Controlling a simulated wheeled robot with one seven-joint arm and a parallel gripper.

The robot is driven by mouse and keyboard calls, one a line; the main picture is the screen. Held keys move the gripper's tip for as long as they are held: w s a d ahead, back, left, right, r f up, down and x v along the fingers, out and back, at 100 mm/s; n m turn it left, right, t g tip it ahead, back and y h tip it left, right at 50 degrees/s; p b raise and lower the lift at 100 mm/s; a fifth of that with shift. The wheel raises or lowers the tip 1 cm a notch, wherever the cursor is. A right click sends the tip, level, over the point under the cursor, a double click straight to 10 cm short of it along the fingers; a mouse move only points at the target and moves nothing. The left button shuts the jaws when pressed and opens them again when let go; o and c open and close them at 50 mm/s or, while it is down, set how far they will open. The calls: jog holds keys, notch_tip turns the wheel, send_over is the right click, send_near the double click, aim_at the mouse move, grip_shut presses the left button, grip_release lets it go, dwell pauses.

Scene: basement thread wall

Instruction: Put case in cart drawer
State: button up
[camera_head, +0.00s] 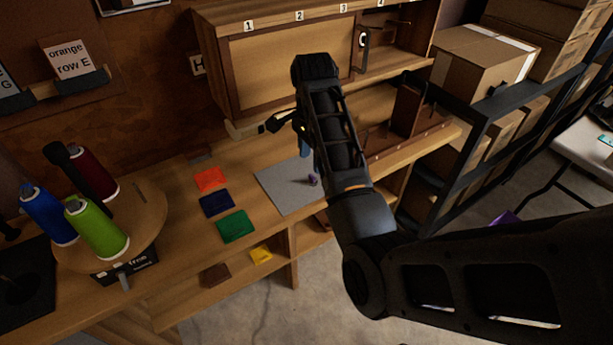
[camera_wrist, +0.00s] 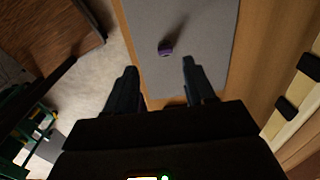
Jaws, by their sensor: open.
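My gripper (camera_wrist: 159,68) is open and empty in the wrist view, its two dark fingers spread above the front edge of a grey mat. In the head view my gripper (camera_head: 284,122) is above the workbench, largely hidden by my arm. A small purple object (camera_wrist: 166,48) lies on the grey mat (camera_wrist: 205,20), just beyond the fingertips and not touching them. It also shows in the head view (camera_head: 313,180). I cannot tell whether it is the case. I cannot clearly make out a cart drawer in either view.
The bench holds orange (camera_head: 210,179), blue (camera_head: 216,204) and green (camera_head: 236,226) patches left of the mat. Thread spools (camera_head: 96,229) stand on a round wooden stand at left. A numbered wooden cabinet (camera_head: 287,75) is behind. A dark rack with cardboard boxes (camera_head: 484,62) stands right.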

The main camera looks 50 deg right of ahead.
aim_at(311, 176)
jog(key=shift+w+f+b, duration=0.25)
jog(key=shift+f+b, duration=0.6)
jog(key=shift+f, duration=0.3)
jog(key=shift+w+d+f+p, duration=0.15)
jog(key=shift+f+p, duration=0.1)
jog(key=shift+f, duration=1)
jog(key=shift+s+d+f+p, duration=0.1)
jog(key=shift+d+f+p, duration=0.1)
jog(key=shift+f, duration=1.05)
grip_shut()
